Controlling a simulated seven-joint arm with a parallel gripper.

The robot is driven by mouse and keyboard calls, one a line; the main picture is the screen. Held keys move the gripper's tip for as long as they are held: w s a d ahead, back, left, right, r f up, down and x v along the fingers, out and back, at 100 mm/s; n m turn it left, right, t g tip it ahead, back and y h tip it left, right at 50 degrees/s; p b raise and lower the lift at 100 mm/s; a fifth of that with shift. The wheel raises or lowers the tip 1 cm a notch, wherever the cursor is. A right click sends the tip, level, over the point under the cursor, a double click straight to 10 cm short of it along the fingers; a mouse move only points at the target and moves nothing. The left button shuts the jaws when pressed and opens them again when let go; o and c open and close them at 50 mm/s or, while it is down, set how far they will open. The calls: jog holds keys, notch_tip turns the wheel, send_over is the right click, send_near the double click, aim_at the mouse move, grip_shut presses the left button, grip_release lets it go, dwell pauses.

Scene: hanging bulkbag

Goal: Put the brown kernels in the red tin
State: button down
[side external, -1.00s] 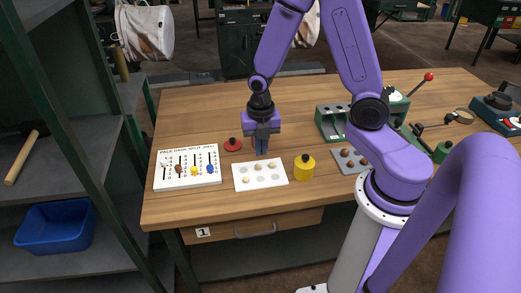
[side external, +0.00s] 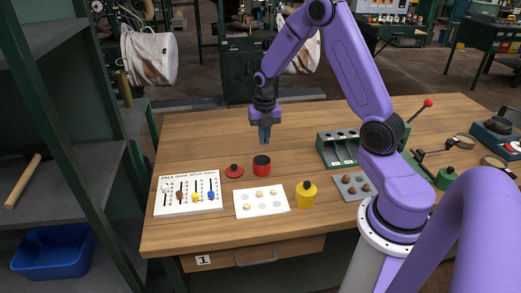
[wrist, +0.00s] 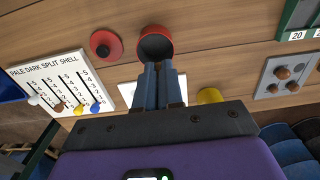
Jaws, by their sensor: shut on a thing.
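The red tin (side external: 262,167) stands open on the table, and its dark inside shows in the wrist view (wrist: 155,45). Its red lid (side external: 234,171) with a black knob lies just left of it. Brown kernels (side external: 353,187) sit in the grey tray (side external: 340,182) at the right; they also show in the wrist view (wrist: 282,73). My gripper (side external: 265,140) points down above and just behind the red tin. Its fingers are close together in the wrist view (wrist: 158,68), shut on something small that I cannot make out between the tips.
A white card (side external: 240,212) with several pale kernels lies in front of the tin. A yellow tin (side external: 306,197) with a black knob stands to its right. The slider board (side external: 187,205) is at the left, a green rack (side external: 327,152) at the right. The table behind is clear.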

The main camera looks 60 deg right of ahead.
jog(key=shift+w+d+f, duration=0.1)
jog(key=shift+d, duration=0.25)
jog(key=shift+f, duration=2.85)
jog(key=c, duration=1.2)
grip_release()
notch_tip(320, 180, up, 17)
jog(key=shift+r, duration=0.2)
